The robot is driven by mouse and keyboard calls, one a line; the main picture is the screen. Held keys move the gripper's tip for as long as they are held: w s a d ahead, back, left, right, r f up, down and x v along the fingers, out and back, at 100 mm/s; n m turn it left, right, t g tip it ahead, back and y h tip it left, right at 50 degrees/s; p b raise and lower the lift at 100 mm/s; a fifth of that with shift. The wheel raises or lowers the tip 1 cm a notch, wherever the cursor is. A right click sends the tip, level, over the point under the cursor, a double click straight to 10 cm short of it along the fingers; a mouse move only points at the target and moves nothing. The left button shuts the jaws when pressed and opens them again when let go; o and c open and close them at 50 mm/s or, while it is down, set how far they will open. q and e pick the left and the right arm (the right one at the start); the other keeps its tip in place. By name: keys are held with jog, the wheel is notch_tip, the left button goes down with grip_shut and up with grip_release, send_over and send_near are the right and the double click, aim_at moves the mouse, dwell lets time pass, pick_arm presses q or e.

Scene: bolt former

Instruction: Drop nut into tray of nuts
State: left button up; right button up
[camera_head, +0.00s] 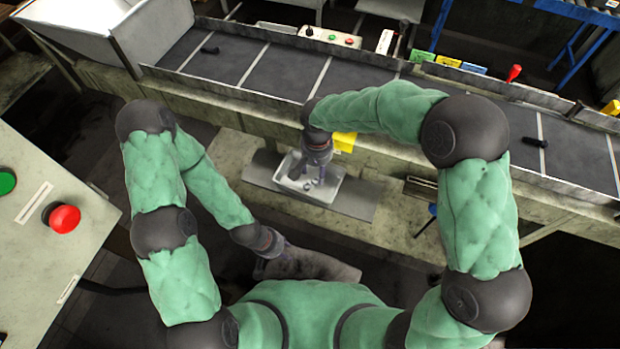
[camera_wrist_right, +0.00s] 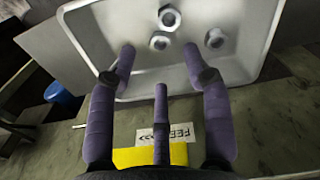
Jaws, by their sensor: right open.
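The white metal tray (camera_head: 330,193) sits on a ledge below the conveyor in the head view. It fills the top of the right wrist view (camera_wrist_right: 255,72). Three metal nuts lie in it there: one at the back (camera_wrist_right: 169,17), one nearer (camera_wrist_right: 159,42) and one to the right (camera_wrist_right: 215,39). My right gripper (camera_head: 308,178) is over the tray, pointing down. Its purple fingers (camera_wrist_right: 160,60) are spread apart with nothing between them. My left gripper (camera_head: 286,262) hangs low, away from the tray, near a grey surface; its fingers are too unclear to read.
The conveyor (camera_head: 290,68) runs behind the tray, with a dark bolt (camera_head: 210,50) at left and another (camera_head: 535,142) at right. A yellow sign (camera_head: 345,141) stands behind the tray. A panel with a red button (camera_head: 65,218) and green button (camera_head: 6,181) is at left.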

notch_tip(320, 180, up, 12)
dwell(0.6)
dwell(0.4)
